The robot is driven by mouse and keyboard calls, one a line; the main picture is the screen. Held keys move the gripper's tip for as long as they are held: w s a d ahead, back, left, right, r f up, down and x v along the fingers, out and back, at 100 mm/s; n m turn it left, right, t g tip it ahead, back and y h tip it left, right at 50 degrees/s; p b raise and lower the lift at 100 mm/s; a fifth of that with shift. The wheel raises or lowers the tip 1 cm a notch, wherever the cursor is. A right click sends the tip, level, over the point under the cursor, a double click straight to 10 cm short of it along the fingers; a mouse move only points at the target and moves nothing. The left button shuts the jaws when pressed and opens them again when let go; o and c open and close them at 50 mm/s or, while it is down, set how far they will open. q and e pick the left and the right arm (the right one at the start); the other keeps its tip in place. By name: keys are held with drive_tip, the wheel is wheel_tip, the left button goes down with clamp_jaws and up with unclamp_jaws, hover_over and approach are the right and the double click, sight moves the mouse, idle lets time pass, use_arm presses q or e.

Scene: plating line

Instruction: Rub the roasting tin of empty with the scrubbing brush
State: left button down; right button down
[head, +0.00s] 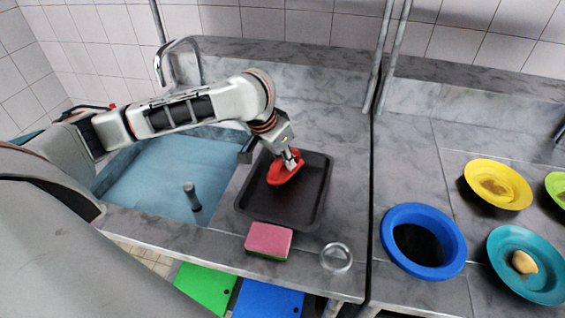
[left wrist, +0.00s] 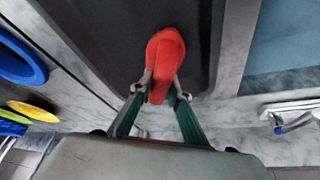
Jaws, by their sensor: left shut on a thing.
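The roasting tin (head: 300,208) is a dark, rectangular, shallow tray on the grey marbled counter, right of the sink. It also shows in the left wrist view (left wrist: 110,35); the bare part of its floor that I see looks empty. The scrubbing brush (head: 283,174) is red and lies over the tin's floor; its underside is hidden, so I cannot tell if it touches. My left gripper (head: 291,160) is shut on the brush from above. In the left wrist view the fingers (left wrist: 163,90) pinch the red brush (left wrist: 166,52) on both sides. My right gripper is not in view.
A pink and green sponge (head: 268,240) and a metal ring (head: 336,257) lie in front of the tin. A blue-rimmed round opening (head: 396,219), a yellow plate (head: 485,167) and a teal plate (head: 508,248) are right. The sink (head: 150,180) is left, with a tap (head: 163,66) behind.

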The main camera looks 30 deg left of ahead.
use_arm(q)
drive_tip(key=shift+w+a+f, duration=0.15)
drive_tip(key=shift+w, duration=0.45)
drive_tip(key=shift+w+r, duration=0.1)
drive_tip(key=shift+r, duration=2.95)
drive_tip(key=shift+r, duration=1.55)
